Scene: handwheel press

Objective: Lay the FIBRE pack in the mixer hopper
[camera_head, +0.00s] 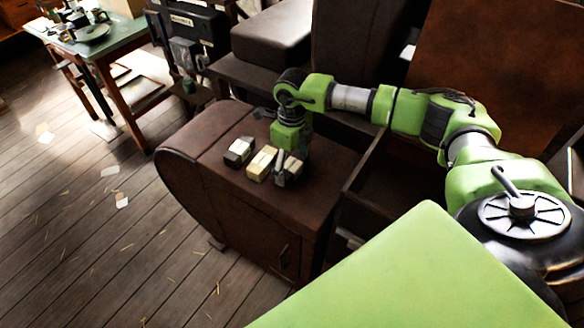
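Three small block-shaped packs sit in a row on top of a brown rounded cabinet (225,190). The left pack (239,151) is dark with a pale top. The middle pack (262,163) is cream and tan. The right pack (293,166) is greyish and partly hidden by my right gripper (287,172). That gripper points down right at this pack; I cannot tell whether its fingers grip it. The labels are too small to read, so I cannot tell which is FIBRE. I cannot make out the mixer hopper for certain. My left gripper is out of view.
A dark open-topped box (375,190) stands right of the cabinet. Dark bulky furniture (270,40) is behind it. A green-topped workbench (105,40) with items is at the upper left. The plank floor (80,220) at left is mostly clear, with scraps.

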